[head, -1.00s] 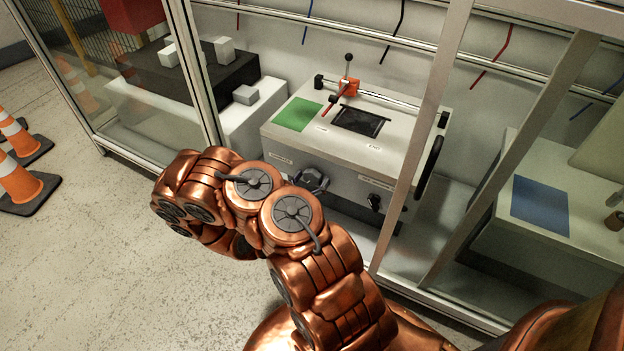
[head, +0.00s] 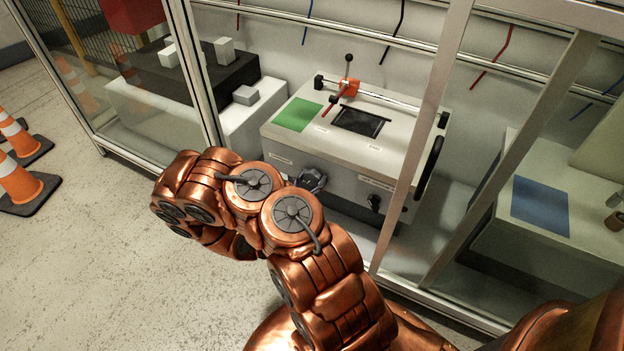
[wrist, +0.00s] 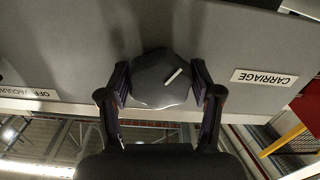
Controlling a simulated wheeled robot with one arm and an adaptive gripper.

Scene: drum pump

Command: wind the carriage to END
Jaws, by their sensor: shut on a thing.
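The orange carriage (head: 348,88) sits on a rail (head: 385,101) along the back of the grey machine box (head: 315,150), near the rail's left end. A black-knobbed rod stands up from it and a red arm reaches forward. In the wrist view my gripper (wrist: 160,80) is shut on a dark faceted knob (wrist: 155,88) with a white pointer line, a finger on each side. A CARRIAGE label (wrist: 264,78) shows upside down beside it. In the head view my gripper (head: 311,181) is at the box's front face, partly hidden by my arm. END lettering is not readable.
A second black knob (head: 375,203) is on the front face to the right, and a black handle (head: 430,168) on the right side. A green patch (head: 297,114) and dark recess (head: 361,121) are on top. Cabinet frame posts (head: 432,130) stand close by.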

